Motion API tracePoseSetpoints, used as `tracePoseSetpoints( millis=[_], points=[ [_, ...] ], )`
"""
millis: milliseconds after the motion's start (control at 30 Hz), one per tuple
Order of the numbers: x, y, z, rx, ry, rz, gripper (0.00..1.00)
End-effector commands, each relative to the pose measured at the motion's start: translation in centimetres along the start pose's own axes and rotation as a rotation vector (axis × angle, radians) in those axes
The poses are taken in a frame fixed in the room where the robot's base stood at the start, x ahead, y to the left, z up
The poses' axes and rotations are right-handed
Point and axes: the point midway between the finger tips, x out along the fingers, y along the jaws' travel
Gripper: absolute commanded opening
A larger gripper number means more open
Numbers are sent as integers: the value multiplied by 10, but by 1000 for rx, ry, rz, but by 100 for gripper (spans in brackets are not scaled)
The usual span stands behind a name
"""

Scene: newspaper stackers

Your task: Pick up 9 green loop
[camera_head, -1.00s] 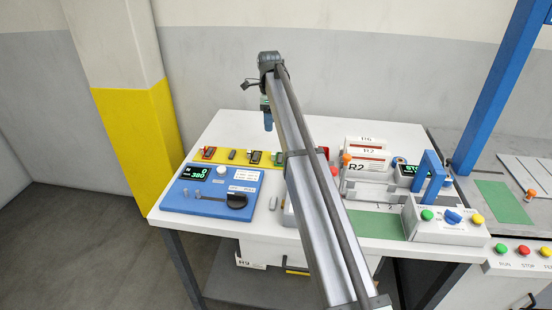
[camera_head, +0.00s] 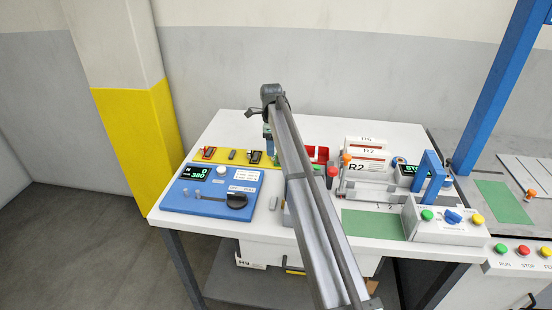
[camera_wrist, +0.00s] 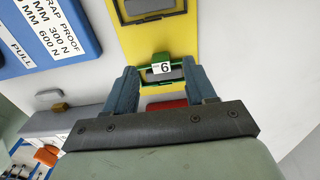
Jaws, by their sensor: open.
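A green loop (camera_wrist: 160,57) with a small white tag lies at the end of the yellow strip (camera_wrist: 211,18) in the wrist view. The tag's digit looks like a 6 as seen there. A green bit (camera_head: 277,158), likely the same loop, shows beside the arm in the head view. My gripper (camera_wrist: 162,76) is open and empty, with its two blue fingers on either side of the loop. I cannot tell whether they touch it or how far above it they are. In the head view my gripper (camera_head: 268,143) is low over the strip's right end, partly hidden.
White boxes marked R2 (camera_head: 362,167) and a grey control box (camera_head: 445,226) stand farther right. A green mat (camera_head: 372,225) is bare.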

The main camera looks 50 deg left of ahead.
Motion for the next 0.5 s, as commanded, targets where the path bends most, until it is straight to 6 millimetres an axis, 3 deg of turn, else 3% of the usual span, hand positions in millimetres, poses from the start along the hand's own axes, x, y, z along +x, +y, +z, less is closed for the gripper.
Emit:
tracePoseSetpoints(
  millis=[200, 467, 500],
  points=[
    [27, 0, -2, -1, 0, 0, 55],
    [30, 0, -2, -1, 0, -1, 55],
    [30, 0, -2, -1, 0, -1, 52]
  ],
)
